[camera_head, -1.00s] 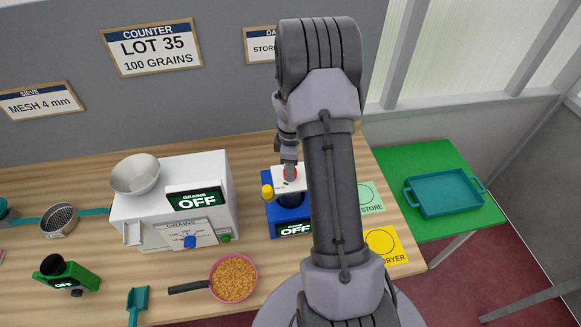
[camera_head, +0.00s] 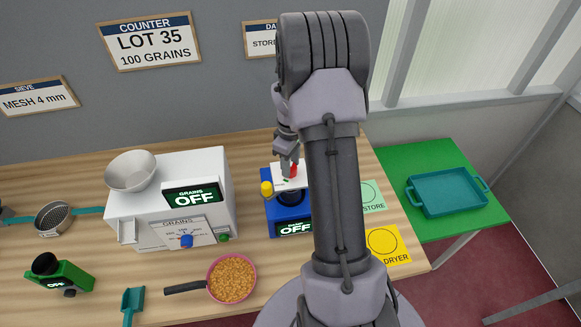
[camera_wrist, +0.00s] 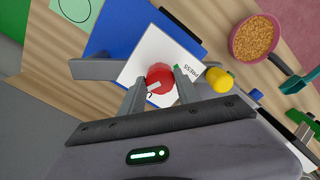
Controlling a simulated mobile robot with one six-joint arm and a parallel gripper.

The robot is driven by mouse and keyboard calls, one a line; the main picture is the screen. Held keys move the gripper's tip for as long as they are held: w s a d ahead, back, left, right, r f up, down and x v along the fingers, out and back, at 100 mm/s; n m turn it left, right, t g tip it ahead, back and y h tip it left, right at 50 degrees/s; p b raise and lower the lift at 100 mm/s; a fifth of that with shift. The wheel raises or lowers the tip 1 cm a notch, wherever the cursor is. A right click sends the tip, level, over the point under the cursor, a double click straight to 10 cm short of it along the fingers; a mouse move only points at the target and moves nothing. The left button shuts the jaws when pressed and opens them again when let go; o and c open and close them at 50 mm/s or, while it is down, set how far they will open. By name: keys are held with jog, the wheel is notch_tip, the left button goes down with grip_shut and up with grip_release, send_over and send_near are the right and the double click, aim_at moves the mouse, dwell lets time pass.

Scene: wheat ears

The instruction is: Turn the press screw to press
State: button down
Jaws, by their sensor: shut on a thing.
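The press is a blue device (camera_head: 275,216) with a white top plate, a yellow knob (camera_head: 267,189) at its left and a display reading OFF. Its red press screw (camera_head: 294,171) stands on the white plate. In the wrist view the red screw (camera_wrist: 160,76) sits between my two fingers, beside the word PRESS. My gripper (camera_wrist: 158,88) is shut on the red screw from above; it also shows in the head view (camera_head: 290,172). My arm hides the right part of the press.
A white grain counter (camera_head: 170,200) with a bowl (camera_head: 131,171) stands left of the press. A pan of grain (camera_head: 231,279) lies in front. Store (camera_head: 371,196) and dryer (camera_head: 385,243) mats lie to the right, with a teal tray (camera_head: 447,194) beyond on green.

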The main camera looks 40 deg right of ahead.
jog(key=m+b, duration=0.3)
jog(key=m, duration=0.2)
jog(key=shift+f+m, duration=0.1)
jog(key=shift+m, duration=0.2)
jog(key=m+b, duration=0.2)
jog(key=m, duration=0.2)
jog(key=m+b, duration=0.2)
jog(key=m, duration=0.3)
jog(key=m+b, duration=0.2)
jog(key=m, duration=0.2)
jog(key=shift+w+m, duration=0.1)
jog(key=shift+m, duration=0.2)
jog(key=m+b, duration=0.2)
jog(key=m, duration=0.3)
jog(key=shift+b, duration=0.4)
jog(key=m+b, duration=0.2)
jog(key=m, duration=0.2)
jog(key=shift+m, duration=0.4)
jog(key=m+b, duration=0.2)
jog(key=m, duration=0.2)
jog(key=shift+m, duration=0.3)
jog(key=m+b, duration=0.2)
jog(key=m, duration=0.2)
jog(key=shift+m, duration=0.3)
